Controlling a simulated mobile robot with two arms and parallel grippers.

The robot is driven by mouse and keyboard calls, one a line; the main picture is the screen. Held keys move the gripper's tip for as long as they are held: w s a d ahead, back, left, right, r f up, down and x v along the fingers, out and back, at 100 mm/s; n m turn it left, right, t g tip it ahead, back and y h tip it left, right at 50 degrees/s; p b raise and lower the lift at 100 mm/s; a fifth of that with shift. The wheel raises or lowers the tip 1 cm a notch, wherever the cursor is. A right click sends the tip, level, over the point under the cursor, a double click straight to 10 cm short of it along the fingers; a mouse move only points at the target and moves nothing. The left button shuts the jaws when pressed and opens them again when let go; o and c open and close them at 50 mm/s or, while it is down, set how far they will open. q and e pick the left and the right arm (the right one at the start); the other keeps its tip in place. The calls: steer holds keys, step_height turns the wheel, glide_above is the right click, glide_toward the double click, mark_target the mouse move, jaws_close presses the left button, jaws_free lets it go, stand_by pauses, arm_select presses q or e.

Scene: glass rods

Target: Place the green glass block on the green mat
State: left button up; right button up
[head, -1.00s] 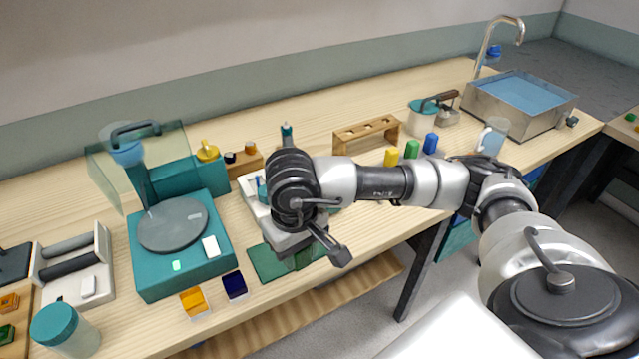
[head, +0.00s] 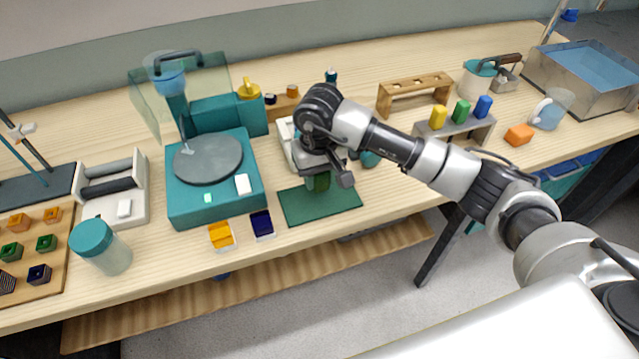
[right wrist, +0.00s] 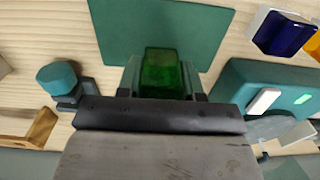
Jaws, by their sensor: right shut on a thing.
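The green glass block (right wrist: 163,70) is held between the fingers of my right gripper (right wrist: 163,82) in the right wrist view. In the head view the block (head: 321,182) shows just under my right gripper (head: 320,176), at the back part of the green mat (head: 318,206). The mat lies flat near the bench's front edge, with its front part bare. In the right wrist view the mat (right wrist: 160,25) spreads out beyond the block. I cannot tell whether the block touches the mat. My left gripper is not in view.
Orange (head: 221,236) and dark blue (head: 262,224) blocks lie left of the mat. A teal device with a grey disc (head: 208,158) stands behind them. A rack holds yellow, green and blue pieces (head: 461,111) at right. The bench right of the mat is clear.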

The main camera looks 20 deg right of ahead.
mark_target(319, 188)
step_height(319, 188, down, 4)
steer(key=shift+r+p, duration=0.25)
steer(key=shift+p, duration=0.2)
steer(key=shift+f, duration=0.15)
steer(key=shift+f, duration=0.2)
steer(key=o, duration=0.8)
steer(key=shift+o, duration=0.2)
steer(key=shift+r, duration=0.1)
